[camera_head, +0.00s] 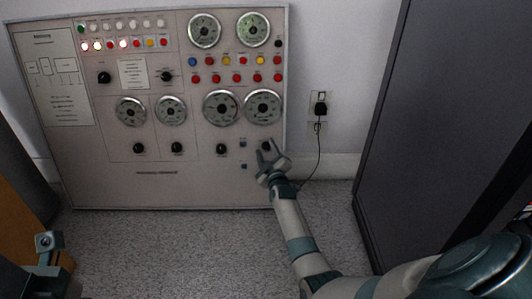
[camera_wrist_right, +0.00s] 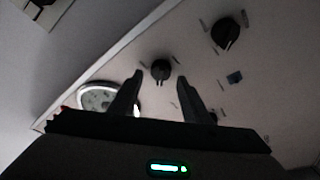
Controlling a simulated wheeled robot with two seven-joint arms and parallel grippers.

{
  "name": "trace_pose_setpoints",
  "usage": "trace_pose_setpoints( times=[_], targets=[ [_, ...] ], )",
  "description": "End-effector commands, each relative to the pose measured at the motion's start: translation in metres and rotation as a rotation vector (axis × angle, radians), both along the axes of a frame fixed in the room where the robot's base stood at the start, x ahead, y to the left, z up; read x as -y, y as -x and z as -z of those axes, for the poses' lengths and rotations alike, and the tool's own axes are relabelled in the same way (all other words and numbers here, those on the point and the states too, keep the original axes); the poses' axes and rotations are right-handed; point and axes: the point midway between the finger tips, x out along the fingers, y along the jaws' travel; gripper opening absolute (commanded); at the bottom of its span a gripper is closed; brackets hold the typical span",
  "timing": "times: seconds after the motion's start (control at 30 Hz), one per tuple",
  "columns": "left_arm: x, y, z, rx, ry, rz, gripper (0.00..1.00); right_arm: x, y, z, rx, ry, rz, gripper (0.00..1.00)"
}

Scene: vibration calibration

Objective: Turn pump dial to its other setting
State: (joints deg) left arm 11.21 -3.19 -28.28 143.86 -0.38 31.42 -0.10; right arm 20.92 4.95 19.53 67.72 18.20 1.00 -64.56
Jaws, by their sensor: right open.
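A large grey control panel (camera_head: 200,190) stands against the wall in the head view. A small black dial (camera_head: 266,146) sits at its lower right; its label is not legible. My right gripper (camera_head: 267,153) is open at this dial, with its fingers toward the panel. In the right wrist view the black dial (camera_wrist_right: 161,69) shows between the tips of my right gripper (camera_wrist_right: 160,77), with a gap on each side. Its pointer mark faces down in that view. I cannot tell from the frames whether the fingers are level with the dial in depth.
Another dial (camera_head: 221,149) sits left of it, with further dials along the row. Round gauges (camera_head: 262,107) are above. A wall outlet with a plug and cord (camera_head: 320,108) is right of the panel. A dark cabinet (camera_head: 440,110) stands at the right. Carpet in front is clear.

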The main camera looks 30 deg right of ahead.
Motion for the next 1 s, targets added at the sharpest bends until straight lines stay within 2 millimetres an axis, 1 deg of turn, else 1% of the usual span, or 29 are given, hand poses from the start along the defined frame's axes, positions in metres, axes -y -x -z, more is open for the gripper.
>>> trace_pose_setpoints(
  times=[0.23,0.27,0.3,0.37,0.4,0.77,1.0],
  targets=[
    [0.0001,0.0000,-0.0003,0.000,0.000,0.000,0.48,-0.0001,-0.0002,-0.0003,0.000,0.000,0.000,0.44],
    [0.0001,0.0000,-0.0003,0.001,0.000,0.000,0.48,-0.0001,-0.0002,-0.0003,0.000,0.000,0.000,0.36],
    [0.0001,0.0001,-0.0004,0.001,0.000,0.000,0.48,-0.0001,-0.0002,-0.0003,0.000,0.000,0.000,0.27],
    [0.0000,0.0002,-0.0004,0.001,0.000,0.000,0.48,-0.0002,-0.0002,-0.0002,0.000,0.000,0.000,0.13],
    [0.0000,0.0002,-0.0004,0.001,0.000,0.000,0.48,-0.0002,-0.0002,-0.0002,0.000,0.000,0.000,0.03],
    [-0.0004,0.0002,-0.0014,0.002,0.001,-0.001,0.48,-0.0006,-0.0002,-0.0001,0.011,-0.020,0.004,0.03],
    [-0.0030,-0.0017,-0.0004,-0.013,0.001,-0.009,0.48,-0.0012,-0.0005,-0.0011,0.060,-0.101,0.022,0.03]
  ],
)
